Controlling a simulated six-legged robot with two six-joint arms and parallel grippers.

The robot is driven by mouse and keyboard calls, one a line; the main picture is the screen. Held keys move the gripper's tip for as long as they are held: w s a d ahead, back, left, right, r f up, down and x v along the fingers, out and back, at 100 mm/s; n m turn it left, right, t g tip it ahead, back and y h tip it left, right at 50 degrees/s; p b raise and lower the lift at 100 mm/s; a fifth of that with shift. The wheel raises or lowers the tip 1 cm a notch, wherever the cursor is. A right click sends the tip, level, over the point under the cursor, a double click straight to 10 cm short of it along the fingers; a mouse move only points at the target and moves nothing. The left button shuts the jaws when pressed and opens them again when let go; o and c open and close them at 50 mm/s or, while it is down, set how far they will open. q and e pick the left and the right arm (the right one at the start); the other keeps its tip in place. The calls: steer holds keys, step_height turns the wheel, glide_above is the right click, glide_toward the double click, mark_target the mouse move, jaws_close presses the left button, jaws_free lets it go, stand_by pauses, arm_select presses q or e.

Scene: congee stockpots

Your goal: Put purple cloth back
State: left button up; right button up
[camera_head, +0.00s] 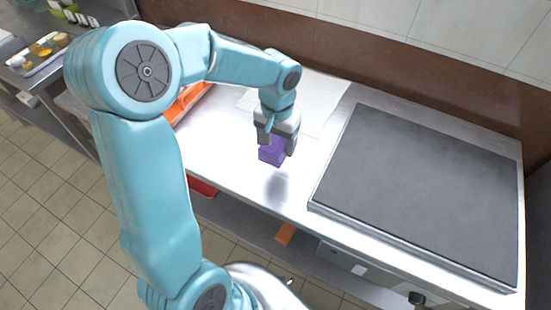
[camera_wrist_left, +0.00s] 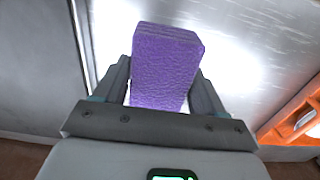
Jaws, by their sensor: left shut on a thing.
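The purple cloth (camera_head: 272,152) is a folded block in my left gripper (camera_head: 278,146), over the steel counter (camera_head: 232,150). In the left wrist view the cloth (camera_wrist_left: 164,65) sits between the two fingers of my left gripper (camera_wrist_left: 162,95), which are shut on it. A soft shadow on the counter lies below and right of the cloth in the head view, and the cloth looks held above the surface. My right gripper is not in either view.
A flat grey griddle plate (camera_head: 425,195) fills the counter's right side. A white sheet (camera_head: 318,105) lies at the back by the brown wall. An orange tray (camera_head: 188,103) is partly behind my left arm; an orange object (camera_wrist_left: 297,115) shows at right in the wrist view.

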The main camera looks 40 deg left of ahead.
mark_target(275, 140)
arm_select(q)
step_height(275, 140, down, 8)
steer(key=shift+a+r, duration=0.1)
steer(key=shift+r, duration=0.15)
steer(key=shift+f+b, duration=0.2)
steer(key=shift+b, duration=0.25)
steer(key=o, duration=1)
steer(key=shift+r, duration=0.15)
step_height(275, 140, up, 12)
steer(key=shift+r+p, duration=0.1)
steer(key=shift+p, duration=0.55)
steer(key=shift+s, duration=0.15)
